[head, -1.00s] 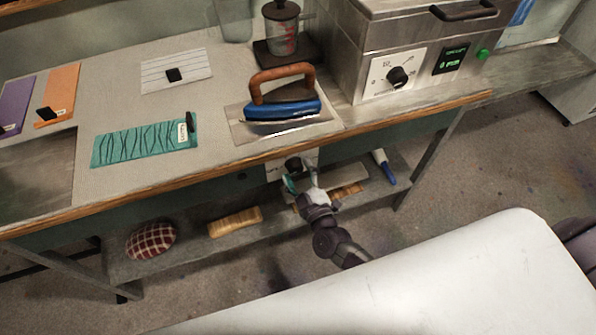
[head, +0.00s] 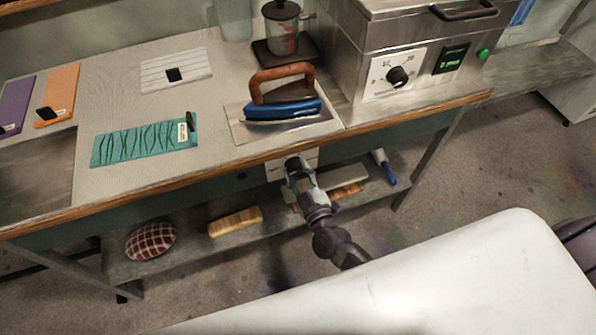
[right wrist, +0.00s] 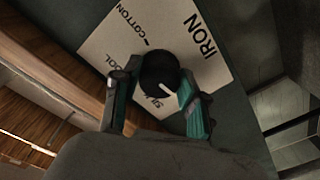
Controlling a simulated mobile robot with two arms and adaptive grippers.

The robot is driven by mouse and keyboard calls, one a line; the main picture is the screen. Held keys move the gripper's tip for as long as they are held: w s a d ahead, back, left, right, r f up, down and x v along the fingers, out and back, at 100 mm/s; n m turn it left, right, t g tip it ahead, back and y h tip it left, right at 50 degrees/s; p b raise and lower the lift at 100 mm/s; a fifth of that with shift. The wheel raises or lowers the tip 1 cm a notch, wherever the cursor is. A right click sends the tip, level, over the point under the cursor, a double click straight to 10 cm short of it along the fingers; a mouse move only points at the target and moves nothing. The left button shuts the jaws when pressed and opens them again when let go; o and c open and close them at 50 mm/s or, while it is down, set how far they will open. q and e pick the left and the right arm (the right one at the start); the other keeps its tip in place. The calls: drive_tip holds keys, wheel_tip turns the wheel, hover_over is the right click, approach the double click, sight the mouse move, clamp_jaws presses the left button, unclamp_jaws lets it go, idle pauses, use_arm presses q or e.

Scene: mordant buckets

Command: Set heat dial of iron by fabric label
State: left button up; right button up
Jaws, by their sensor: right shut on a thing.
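The black heat dial (right wrist: 160,70) sits on a white panel (right wrist: 205,50) marked IRON, COTTON and partly hidden words that look like WOOL and SILK. Its white pointer line faces the lower right in the right wrist view. My right gripper (right wrist: 157,105) is shut on the dial, a finger on each side; in the head view the gripper (head: 300,180) is at the panel below the table edge. The iron (head: 284,108), blue with a brown handle, rests on a plate above. Teal fabric (head: 143,143) lies left of it; its small label (head: 183,133) is too small to read. My left gripper is not in view.
A metal bath (head: 405,45) with its own dial (head: 398,77) stands at the right. Orange (head: 60,92), purple (head: 14,104) and white (head: 178,62) swatches lie on the table. The lower shelf holds a checked cushion (head: 150,241) and a wooden block (head: 236,221).

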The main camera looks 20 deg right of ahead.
drive_tip(key=m, duration=0.5)
drive_tip(key=shift+a+f+b, duration=0.1)
drive_tip(key=shift+f+b, duration=0.05)
drive_tip(key=shift+b, duration=0.2)
drive_tip(key=m+b, duration=0.1)
drive_tip(key=m, duration=0.5)
drive_tip(key=m+b, duration=0.1)
drive_tip(key=m, duration=0.3)
drive_tip(key=shift+a+m+h, duration=0.1)
drive_tip(key=shift+m+h, duration=0.2)
drive_tip(key=m+b, duration=0.1)
drive_tip(key=m, duration=0.4)
drive_tip(key=shift+m, duration=0.4)
drive_tip(key=m+b, duration=0.1)
drive_tip(key=m, duration=0.3)
drive_tip(key=shift+a+m+h+b, duration=0.1)
drive_tip(key=shift+m+h+b, duration=0.2)
drive_tip(key=shift+b, duration=0.1)
drive_tip(key=m+b, duration=0.1)
drive_tip(key=m, duration=0.4)
drive_tip(key=shift+m+b, duration=0.3)
drive_tip(key=m+b, duration=0.1)
drive_tip(key=m, duration=0.4)
drive_tip(key=shift+b, duration=0.3)
drive_tip(key=m, duration=0.4)
drive_tip(key=shift+r+m+b, duration=0.25)
drive_tip(key=shift+m+b, duration=0.05)
drive_tip(key=shift+b, duration=0.1)
